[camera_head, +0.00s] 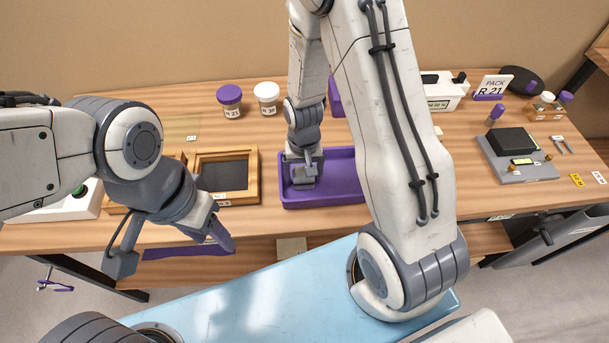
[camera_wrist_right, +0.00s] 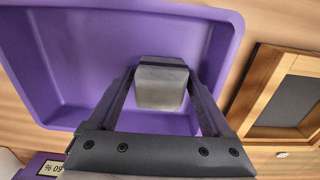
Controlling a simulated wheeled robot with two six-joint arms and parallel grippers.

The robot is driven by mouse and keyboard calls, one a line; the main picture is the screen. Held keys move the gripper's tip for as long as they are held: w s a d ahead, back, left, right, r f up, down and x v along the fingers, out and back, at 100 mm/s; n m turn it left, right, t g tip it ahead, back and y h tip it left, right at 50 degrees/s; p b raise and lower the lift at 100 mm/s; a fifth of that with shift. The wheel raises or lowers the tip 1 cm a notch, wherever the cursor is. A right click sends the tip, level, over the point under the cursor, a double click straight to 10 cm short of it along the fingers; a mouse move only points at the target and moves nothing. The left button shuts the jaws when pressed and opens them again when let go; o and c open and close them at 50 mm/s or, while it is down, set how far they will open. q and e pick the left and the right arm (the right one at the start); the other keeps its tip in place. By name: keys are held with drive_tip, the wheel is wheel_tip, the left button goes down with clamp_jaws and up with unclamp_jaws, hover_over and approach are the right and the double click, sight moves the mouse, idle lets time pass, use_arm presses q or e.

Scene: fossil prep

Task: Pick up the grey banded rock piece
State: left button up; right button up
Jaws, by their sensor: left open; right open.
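The grey rock piece (camera_head: 303,182) lies in the left part of the purple tray (camera_head: 345,178). In the right wrist view the blocky grey piece (camera_wrist_right: 160,88) sits between the two fingers of my right gripper (camera_wrist_right: 162,80), with the purple tray (camera_wrist_right: 75,65) around it. My right gripper (camera_head: 303,163) is open, pointing down over the piece, and a gap shows beside each finger. My left gripper (camera_head: 222,236) is open and empty, off the table's front edge.
A wooden frame with a dark screen (camera_head: 226,172) stands left of the tray. Two lidded jars (camera_head: 266,97) stand behind. A grey device (camera_head: 516,155) and a PACK R 21 sign (camera_head: 491,87) are at the right. My right arm hides the tray's right end.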

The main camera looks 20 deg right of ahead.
clamp_jaws()
drive_tip(key=shift+r, duration=0.1)
